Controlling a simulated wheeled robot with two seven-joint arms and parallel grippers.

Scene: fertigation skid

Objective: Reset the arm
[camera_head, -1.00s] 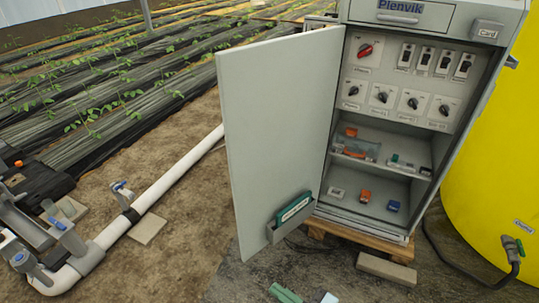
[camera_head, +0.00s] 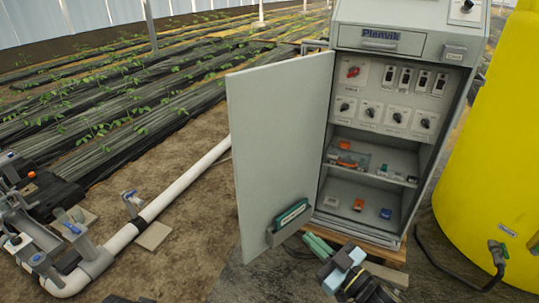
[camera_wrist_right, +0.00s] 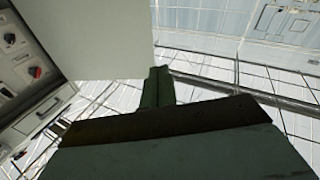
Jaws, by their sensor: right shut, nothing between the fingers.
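My right gripper (camera_head: 310,238) comes in from the bottom of the head view, in front of the cabinet's lower edge. Its green fingers are closed together, with nothing between them, and point up and left. In the right wrist view the fingers (camera_wrist_right: 158,75) also show as one closed green pair, with the pale door panel behind them. They look apart from the cabinet, though the exact gap cannot be told. My left gripper is not in view.
The grey cabinet (camera_head: 398,147) stands open with switches, knobs and small parts on shelves. Its door (camera_head: 280,140) hangs open to the left, with a document holder (camera_head: 290,226). A yellow tank (camera_head: 490,150) stands right, a white pipe (camera_head: 180,185) left. Bare soil lies between pipe and door.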

